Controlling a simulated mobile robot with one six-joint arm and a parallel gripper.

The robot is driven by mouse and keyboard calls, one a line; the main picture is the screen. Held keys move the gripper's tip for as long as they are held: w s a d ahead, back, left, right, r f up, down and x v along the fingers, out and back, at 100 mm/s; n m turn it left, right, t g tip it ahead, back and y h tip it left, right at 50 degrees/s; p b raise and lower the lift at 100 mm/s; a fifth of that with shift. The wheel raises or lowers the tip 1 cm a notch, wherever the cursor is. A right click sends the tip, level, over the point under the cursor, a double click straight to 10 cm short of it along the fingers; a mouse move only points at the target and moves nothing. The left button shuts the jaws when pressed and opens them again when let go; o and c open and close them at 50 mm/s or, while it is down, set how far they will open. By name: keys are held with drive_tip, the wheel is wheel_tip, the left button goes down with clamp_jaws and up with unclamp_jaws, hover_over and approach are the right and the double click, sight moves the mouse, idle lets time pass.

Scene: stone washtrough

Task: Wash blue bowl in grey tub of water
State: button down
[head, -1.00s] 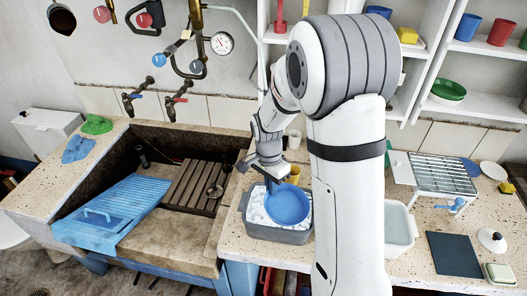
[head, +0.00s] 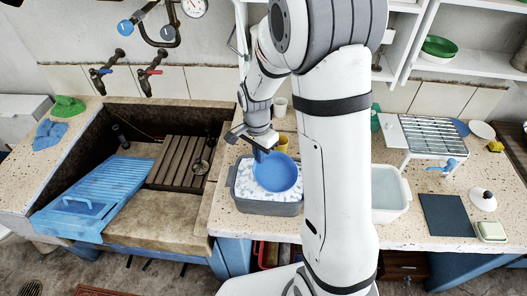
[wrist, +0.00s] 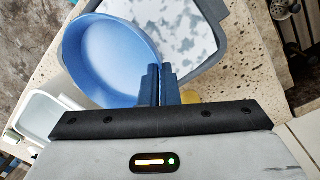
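The blue bowl (head: 277,172) is held tilted over the grey tub (head: 268,208), its open side facing the head camera. My gripper (head: 262,152) is shut on the bowl's rim. In the wrist view the bowl (wrist: 112,60) is on the left, with my gripper's fingertips (wrist: 159,72) closed at its edge. The tub (wrist: 232,30) lies beyond it, holding water with white foam patches. The bowl's lower edge overlaps the tub in the head view; I cannot tell whether it touches the water.
A tub of clear water (head: 389,190) stands right of my arm. A yellow cup (head: 282,143) is behind the grey tub. The stone trough (head: 120,225) with a blue board (head: 95,195) is to the left. A dish rack (head: 430,137) and a dark mat (head: 447,214) are at the right.

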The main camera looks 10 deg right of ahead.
drive_tip(key=shift+f+b, duration=3.75)
drive_tip(key=shift+f, duration=1.4)
drive_tip(key=shift+s, duration=0.1)
drive_tip(key=shift+r+p, duration=4)
drive_tip(key=shift+r, duration=2.2)
drive_tip(key=shift+r, duration=0.1)
drive_tip(key=shift+r+p, duration=1.3)
drive_tip(key=shift+r, duration=0.65)
drive_tip(key=shift+f, duration=0.1)
